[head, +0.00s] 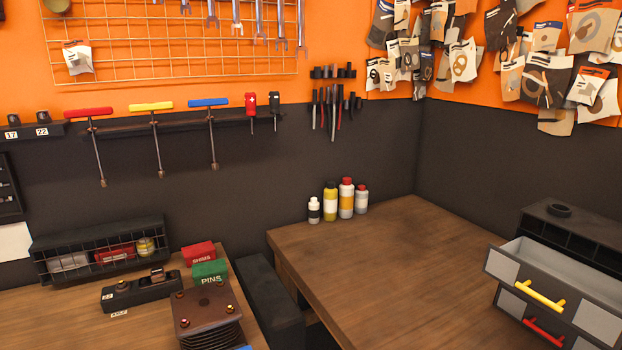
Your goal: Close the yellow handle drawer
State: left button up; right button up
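The drawer with the yellow handle (540,295) is at the right of the head view. It is the top drawer of a small dark drawer unit (575,226) on the wooden bench. The drawer (508,272) is pulled out toward the left front, and its grey inside shows with nothing visible in it. Below it is a drawer with a red handle (543,332), cut by the bottom edge of the picture. Neither of my grippers is in view.
The wooden bench top (390,265) left of the drawer unit is clear. Several bottles (346,198) stand at its back. A second bench (60,318) at left holds a rack, red and green boxes (209,274) and a finned metal part (207,315).

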aim_at(588, 299)
jog(key=z, duration=1.25)
